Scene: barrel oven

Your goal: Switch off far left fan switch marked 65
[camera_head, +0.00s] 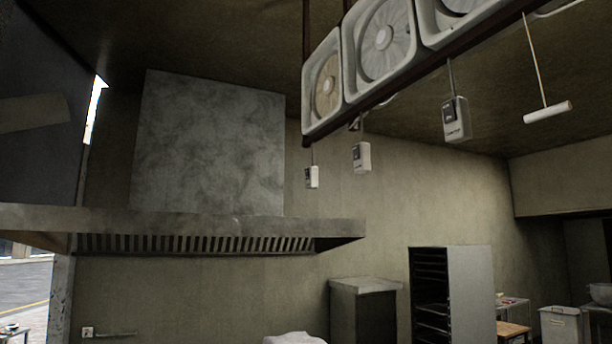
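Several box fans hang in a row from a dark rail (420,65) at the top. The far left fan (326,84) has a brownish centre. A small white switch box (312,177) hangs on a cord below it at the far left. A second switch box (361,157) hangs right of it, and a larger, nearer one (456,120) hangs further right. Any number on the boxes is too small to read. Whether each switch is on or off cannot be told. Neither of my grippers is in view.
A metal extractor hood (190,232) spans the left. A white pull handle (547,112) hangs on a cord at upper right. Below stand a grey cabinet (365,310), a tall rack (465,295) and a white bin (561,325). The air around the hanging switches is clear.

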